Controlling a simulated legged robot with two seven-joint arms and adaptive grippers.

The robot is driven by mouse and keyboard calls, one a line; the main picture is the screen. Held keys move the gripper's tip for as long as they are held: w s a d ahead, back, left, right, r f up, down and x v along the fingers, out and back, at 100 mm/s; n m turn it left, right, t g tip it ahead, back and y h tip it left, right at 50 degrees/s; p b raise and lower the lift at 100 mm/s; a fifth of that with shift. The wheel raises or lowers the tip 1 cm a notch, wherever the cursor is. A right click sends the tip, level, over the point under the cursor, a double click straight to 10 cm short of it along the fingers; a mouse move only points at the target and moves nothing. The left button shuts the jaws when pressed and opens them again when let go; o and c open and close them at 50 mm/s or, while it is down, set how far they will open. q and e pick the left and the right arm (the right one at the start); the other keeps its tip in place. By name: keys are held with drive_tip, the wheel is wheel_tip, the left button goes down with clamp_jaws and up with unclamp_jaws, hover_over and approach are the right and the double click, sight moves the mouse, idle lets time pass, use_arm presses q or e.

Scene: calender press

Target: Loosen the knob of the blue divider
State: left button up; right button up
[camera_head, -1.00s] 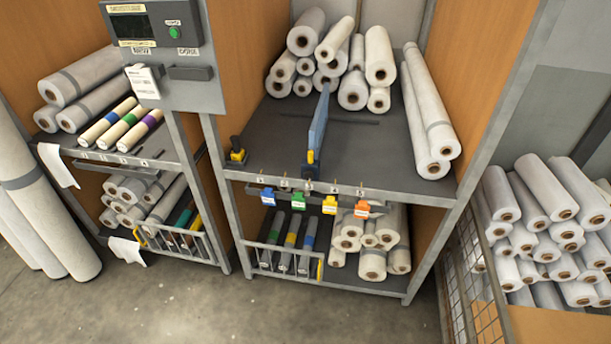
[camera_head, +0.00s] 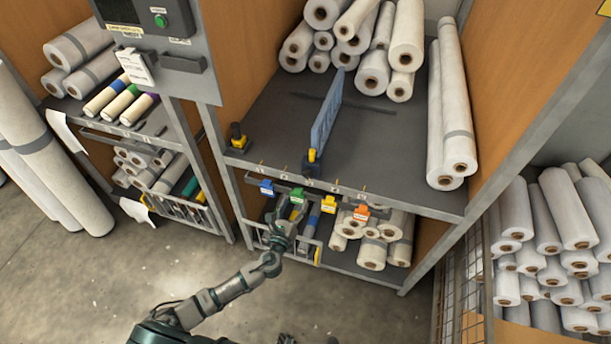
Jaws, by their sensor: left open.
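The blue divider (camera_head: 328,112) stands upright on the dark shelf of the middle cabinet. Its yellow and black knob (camera_head: 312,158) is at its front lower end, near the shelf's front edge. My left gripper (camera_head: 288,207) is in front of the cabinet, below the shelf edge and a little left of the knob. It is open and apart from the knob. It overlaps the area by the green tag and partly hides the lower rack behind it.
Blue (camera_head: 267,188), green (camera_head: 297,196), yellow (camera_head: 329,204) and orange (camera_head: 361,211) tags hang along the shelf edge (camera_head: 390,203). Another yellow and black knob (camera_head: 238,137) sits at the shelf's left. White rolls (camera_head: 373,72) fill the shelf's back. A wire cage (camera_head: 470,262) stands at right.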

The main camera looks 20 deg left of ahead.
sight(308, 176)
use_arm(q)
drive_tip(key=w, duration=0.7)
drive_tip(key=w+d, duration=0.1)
drive_tip(key=w, duration=0.3)
drive_tip(key=shift+w+d, duration=0.1)
drive_tip(key=shift+w, duration=0.6)
drive_tip(key=shift+w+a+f, duration=0.1)
drive_tip(key=shift+a, duration=0.2)
drive_tip(key=c, duration=0.6)
drive_tip(key=shift+d, duration=0.2)
drive_tip(key=c, duration=0.6)
